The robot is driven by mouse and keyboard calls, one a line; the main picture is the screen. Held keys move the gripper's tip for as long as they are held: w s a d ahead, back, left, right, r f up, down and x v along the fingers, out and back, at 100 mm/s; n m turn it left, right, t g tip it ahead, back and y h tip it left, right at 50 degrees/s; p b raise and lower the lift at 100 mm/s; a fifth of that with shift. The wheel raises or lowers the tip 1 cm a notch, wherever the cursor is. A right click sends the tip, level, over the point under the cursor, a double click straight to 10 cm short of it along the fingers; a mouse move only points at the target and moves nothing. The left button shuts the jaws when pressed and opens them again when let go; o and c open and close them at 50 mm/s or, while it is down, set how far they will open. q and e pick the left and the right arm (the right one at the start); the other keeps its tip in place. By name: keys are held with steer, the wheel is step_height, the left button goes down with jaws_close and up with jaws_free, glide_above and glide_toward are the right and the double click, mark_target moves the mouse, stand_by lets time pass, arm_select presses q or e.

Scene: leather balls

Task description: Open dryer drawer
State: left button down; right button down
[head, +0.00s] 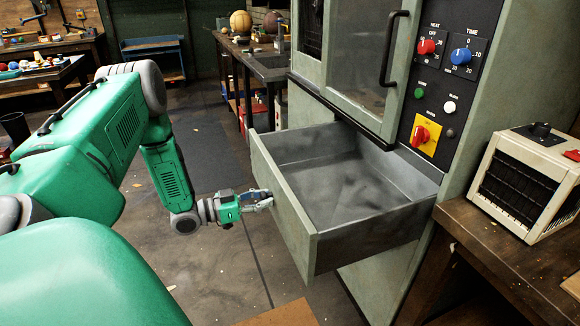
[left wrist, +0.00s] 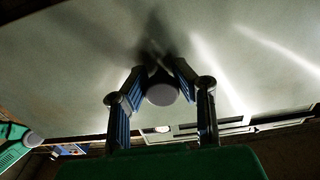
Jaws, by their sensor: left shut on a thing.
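The dryer drawer (head: 348,190) is a grey-green metal box pulled well out of the dryer cabinet (head: 484,120), with its bare inside showing. My left gripper (head: 268,199) is at the outer face of the drawer's front panel (head: 288,215). In the left wrist view its two fingers are closed around a round dark knob (left wrist: 161,94) against the pale panel. The knob is hidden by the fingers in the head view. My right gripper is not in view.
Above the drawer are a windowed door with a black handle (head: 393,48) and a control panel (head: 449,75). A heater-like box (head: 530,180) stands on a wooden bench (head: 490,245) at right. Open floor (head: 215,265) lies below my left gripper.

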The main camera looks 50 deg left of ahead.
arm_select(q)
steer(key=shift+s+a+r+p, duration=0.15)
steer(key=shift+s+a+r, duration=0.1)
steer(key=shift+s+a, duration=0.25)
steer(key=shift+s+a+r+p, duration=0.15)
steer(key=shift+s+a+r, duration=0.1)
steer(key=shift+s, duration=0.4)
steer(key=shift+f, duration=0.1)
steer(key=c, duration=1.3)
jaws_free()
steer(key=shift+o, duration=0.4)
steer(key=shift+s, duration=0.15)
steer(key=shift+f, duration=0.15)
steer(key=v, duration=1.2)
steer(key=shift+f, duration=0.2)
